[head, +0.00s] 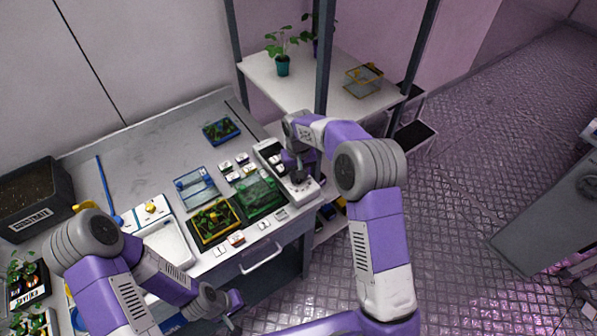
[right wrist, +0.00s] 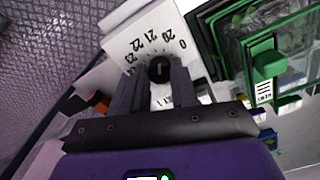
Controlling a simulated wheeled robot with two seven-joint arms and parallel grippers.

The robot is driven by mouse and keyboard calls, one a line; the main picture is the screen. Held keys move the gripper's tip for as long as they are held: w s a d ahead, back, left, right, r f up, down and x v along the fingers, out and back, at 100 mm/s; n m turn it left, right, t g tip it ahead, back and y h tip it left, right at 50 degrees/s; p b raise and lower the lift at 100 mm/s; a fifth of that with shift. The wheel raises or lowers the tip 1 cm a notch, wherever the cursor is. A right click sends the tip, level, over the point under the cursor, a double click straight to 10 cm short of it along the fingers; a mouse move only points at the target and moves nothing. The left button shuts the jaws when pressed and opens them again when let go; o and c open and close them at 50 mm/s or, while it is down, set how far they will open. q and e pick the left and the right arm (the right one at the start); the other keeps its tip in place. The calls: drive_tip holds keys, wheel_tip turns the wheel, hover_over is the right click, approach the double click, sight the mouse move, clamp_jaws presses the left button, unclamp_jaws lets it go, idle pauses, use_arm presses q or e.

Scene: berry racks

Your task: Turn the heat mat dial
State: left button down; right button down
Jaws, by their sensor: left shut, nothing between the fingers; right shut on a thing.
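The heat mat dial (right wrist: 161,68) is a round black knob on a white panel (right wrist: 150,32) with printed numbers, among them 0, 20, 21, 22 and 23. In the right wrist view my right gripper (right wrist: 160,85) has its two grey fingers on either side of the dial, shut on it. In the head view the white control unit (head: 305,192) stands at the table's right edge, and my right gripper (head: 298,175) is over it, hiding part of it. My left gripper (head: 235,303) is shut and empty in front of the table.
A green box (head: 262,196) stands just left of the control unit, with a yellow-rimmed tray (head: 213,220) and a blue clear box (head: 195,188) beyond it. Small white labels lie around them. A rack shelf (head: 335,95) with a potted plant (head: 282,60) rises behind.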

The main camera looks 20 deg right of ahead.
drive_tip(key=n+p, duration=0.1)
drive_tip(key=n, duration=0.2)
drive_tip(key=shift+n, duration=0.4)
drive_tip(key=n, duration=0.3)
drive_tip(key=shift+p, duration=0.4)
drive_tip(key=n, duration=0.4)
drive_tip(key=shift+p, duration=0.4)
drive_tip(key=shift+n+p, duration=0.3)
drive_tip(key=shift+n, duration=1.6)
drive_tip(key=c, duration=0.9)
unclamp_jaws()
drive_tip(key=shift+o, duration=0.2)
drive_tip(key=shift+r, duration=0.1)
